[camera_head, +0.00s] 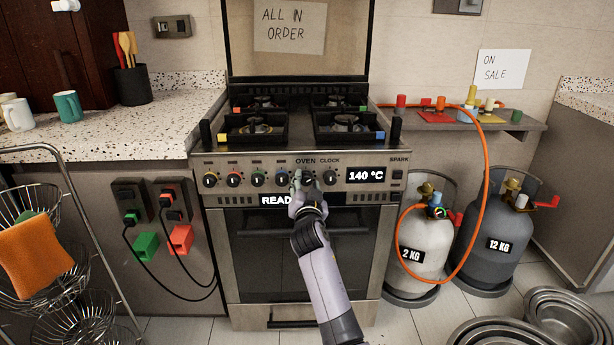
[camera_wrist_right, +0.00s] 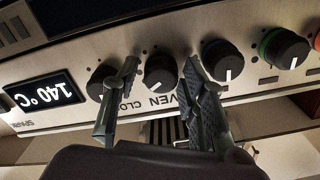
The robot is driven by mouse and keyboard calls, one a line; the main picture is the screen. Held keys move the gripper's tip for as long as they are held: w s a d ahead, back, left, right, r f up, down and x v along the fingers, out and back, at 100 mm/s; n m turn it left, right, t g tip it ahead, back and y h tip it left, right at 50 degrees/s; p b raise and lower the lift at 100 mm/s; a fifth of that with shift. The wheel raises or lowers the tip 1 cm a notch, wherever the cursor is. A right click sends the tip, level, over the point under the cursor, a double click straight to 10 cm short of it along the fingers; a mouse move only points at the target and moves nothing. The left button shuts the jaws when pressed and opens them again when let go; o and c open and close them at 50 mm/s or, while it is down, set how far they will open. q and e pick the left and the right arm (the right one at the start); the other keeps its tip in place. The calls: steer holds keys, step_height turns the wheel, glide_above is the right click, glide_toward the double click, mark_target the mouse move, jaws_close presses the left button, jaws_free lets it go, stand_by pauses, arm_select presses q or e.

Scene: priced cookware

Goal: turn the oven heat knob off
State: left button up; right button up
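The oven heat knob (camera_wrist_right: 160,72) is black, on the steel front panel under the OVEN label. In the wrist view, which is upside down, its white mark points to the lower left. My right gripper (camera_head: 303,184) is at the panel and partly hides this knob in the head view. In the wrist view its two fingers (camera_wrist_right: 160,66) are open, one on each side of the knob, with small gaps showing. Contact is not clear. The display (camera_head: 366,175) reads 140 °C. My left gripper is not in view.
The clock knob (camera_wrist_right: 100,84) is close behind one finger and the blue-ringed knob (camera_wrist_right: 222,61) is beside the other. The oven door handle (camera_head: 345,231) lies below. Gas cylinders (camera_head: 426,245) stand to the right, a wire basket rack (camera_head: 75,262) to the left.

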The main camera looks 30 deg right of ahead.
steer(key=shift+w+d+r, duration=0.1)
steer(key=shift+w+d, duration=0.05)
steer(key=shift+w, duration=0.2)
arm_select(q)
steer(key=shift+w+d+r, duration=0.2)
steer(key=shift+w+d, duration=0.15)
arm_select(e)
steer(key=shift+c, duration=0.6)
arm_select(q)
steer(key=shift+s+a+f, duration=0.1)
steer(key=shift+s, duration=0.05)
arm_select(e)
steer(key=c, duration=0.7)
steer(key=shift+c, duration=0.2)
